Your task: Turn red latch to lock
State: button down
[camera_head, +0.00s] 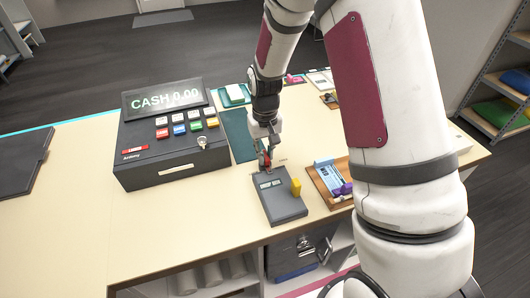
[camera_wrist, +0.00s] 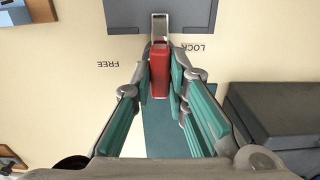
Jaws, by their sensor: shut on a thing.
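The red latch (camera_wrist: 160,75) is in the middle of the wrist view, on a metal piece at the edge of a grey device. It points toward my wrist, between the printed words FREE, to its left, and LOCK, to its upper right. My gripper (camera_wrist: 162,84) has its teal-padded fingers on both sides of the latch, shut on it. In the head view my gripper (camera_head: 266,150) reaches down at the back edge of the grey device (camera_head: 284,206), which has a small display and a yellow lever (camera_head: 296,187). The latch is mostly hidden by the fingers there.
A black cash register (camera_head: 170,135) with coloured keys stands left of the device. A wooden tray (camera_head: 325,185) with cards and a purple item lies close to its right. A dark green mat (camera_head: 238,135) lies behind. The table (camera_head: 200,225) is clear at the front left.

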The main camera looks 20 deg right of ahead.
jog(key=c, duration=1.6)
grip_release()
jog(key=shift+o, duration=0.2)
notch_tip(320, 180, up, 12)
jog(key=s+r+t, duration=0.3)
jog(key=s+r, duration=0.7)
jog(key=r, duration=0.3)
jog(key=s+r+t, duration=0.1)
jog(key=s+r, duration=0.1)
jog(key=s, duration=0.5)
jog(key=s+r+t, duration=0.1)
jog(key=s+r, duration=0.1)
jog(key=s, duration=0.5)
jog(key=shift+s+d+r+t, duration=0.15)
jog(key=shift+s+r+t, duration=0.15)
jog(key=shift+r, duration=0.1)
